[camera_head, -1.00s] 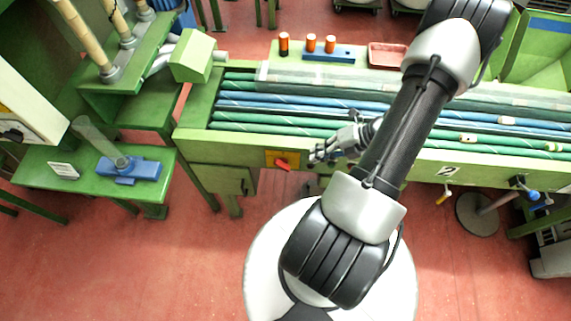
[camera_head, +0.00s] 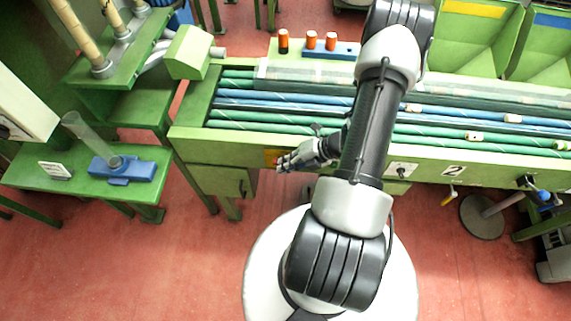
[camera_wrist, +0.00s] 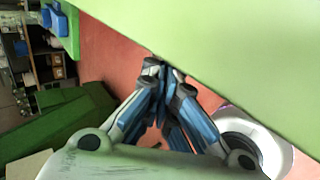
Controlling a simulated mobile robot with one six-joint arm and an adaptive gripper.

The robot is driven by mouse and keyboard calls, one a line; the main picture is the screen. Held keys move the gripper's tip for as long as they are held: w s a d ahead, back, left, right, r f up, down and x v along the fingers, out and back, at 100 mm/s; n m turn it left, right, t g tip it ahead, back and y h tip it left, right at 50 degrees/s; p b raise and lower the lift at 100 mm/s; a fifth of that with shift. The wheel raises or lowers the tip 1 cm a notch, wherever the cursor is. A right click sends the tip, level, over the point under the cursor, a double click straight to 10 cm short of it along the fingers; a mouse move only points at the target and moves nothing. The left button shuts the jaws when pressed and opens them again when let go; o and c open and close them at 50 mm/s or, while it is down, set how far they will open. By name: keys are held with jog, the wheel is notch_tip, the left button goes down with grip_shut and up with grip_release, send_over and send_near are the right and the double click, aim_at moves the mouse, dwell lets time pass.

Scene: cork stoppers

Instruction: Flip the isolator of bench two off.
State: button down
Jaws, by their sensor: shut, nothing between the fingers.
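The isolator's yellow plate (camera_head: 270,155) shows on the left part of the bench front. Its red handle is hidden behind my gripper, so its position cannot be told. My gripper (camera_head: 281,167) is shut and empty, its fingertips pointing left just in front of the plate. I cannot tell whether it touches the handle. In the wrist view the closed fingers (camera_wrist: 165,72) are beside the green bench face (camera_wrist: 240,50), and the isolator is not visible.
Rods in green and blue (camera_head: 300,103) lie along the bench top. A white plate with a knob (camera_head: 402,170) is on the bench front, right of my arm. A green side table (camera_head: 75,190) with a blue device (camera_head: 130,171) stands left. Red floor (camera_head: 190,260) in front is clear.

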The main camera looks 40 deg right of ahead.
jog(key=shift+w+a+r+g+h+p, duration=0.1)
jog(key=shift+w+a+g+h+p, duration=0.1)
jog(key=shift+g+h+p, duration=0.3)
jog(key=shift+w+a+r+g+h+p, duration=0.1)
jog(key=shift+w+a+g+h+p, duration=0.1)
jog(key=shift+g+h+p, duration=0.25)
dwell(0.5)
jog(key=g+h, duration=0.1)
jog(key=w+g+h+p, duration=0.1)
jog(key=shift+a+f+g, duration=0.1)
jog(key=shift+a+g, duration=0.2)
jog(key=shift+g, duration=0.05)
jog(key=shift+s, duration=0.1)
jog(key=shift+s+d+f, duration=0.25)
jog(key=shift+s+d, duration=0.2)
jog(key=shift+s, duration=0.05)
dwell(0.3)
notch_tip(320, 180, up, 14)
jog(key=p, duration=0.9)
